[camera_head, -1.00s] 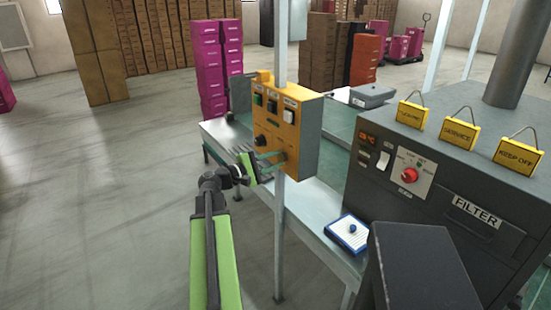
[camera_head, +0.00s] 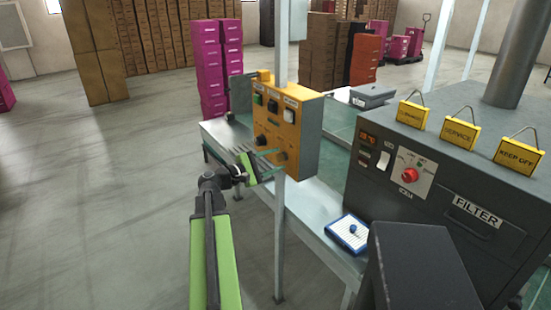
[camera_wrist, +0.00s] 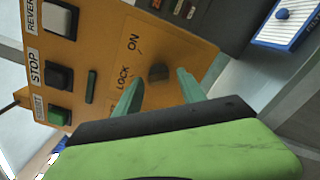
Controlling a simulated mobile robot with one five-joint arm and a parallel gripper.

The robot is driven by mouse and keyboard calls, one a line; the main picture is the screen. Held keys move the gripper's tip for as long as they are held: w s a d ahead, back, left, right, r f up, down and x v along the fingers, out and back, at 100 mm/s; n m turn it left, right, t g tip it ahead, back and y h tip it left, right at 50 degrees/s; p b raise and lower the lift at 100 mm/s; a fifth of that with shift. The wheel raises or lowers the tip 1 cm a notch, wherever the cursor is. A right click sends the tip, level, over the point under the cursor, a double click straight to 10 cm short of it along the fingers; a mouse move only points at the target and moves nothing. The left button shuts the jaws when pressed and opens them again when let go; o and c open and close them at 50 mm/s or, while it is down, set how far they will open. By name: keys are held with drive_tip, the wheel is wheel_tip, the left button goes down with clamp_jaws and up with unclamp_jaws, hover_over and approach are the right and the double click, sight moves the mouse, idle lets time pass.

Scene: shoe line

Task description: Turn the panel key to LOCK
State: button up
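The yellow control panel (camera_head: 301,140) stands on a post at the bench. In the wrist view its face (camera_wrist: 105,45) carries the words ON and LOCK beside a small dark key knob (camera_wrist: 158,72). I cannot tell clearly which word the knob points at. My gripper (camera_wrist: 159,77) is open, its two green fingers pointing at the panel, one on each side of the knob in this view. No contact with the knob is visible. In the head view my gripper (camera_head: 268,163) is just in front of the panel's lower part.
The panel also has a white button (camera_wrist: 60,18), a dark STOP button (camera_wrist: 58,75) and a green button (camera_wrist: 59,115). A dark filter machine (camera_head: 440,180) with yellow signs stands at right. A blue-and-white pad (camera_head: 347,233) lies on the bench. Floor at left is clear.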

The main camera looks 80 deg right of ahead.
drive_tip(key=v, duration=1.7)
drive_tip(key=shift+w+a, duration=0.1)
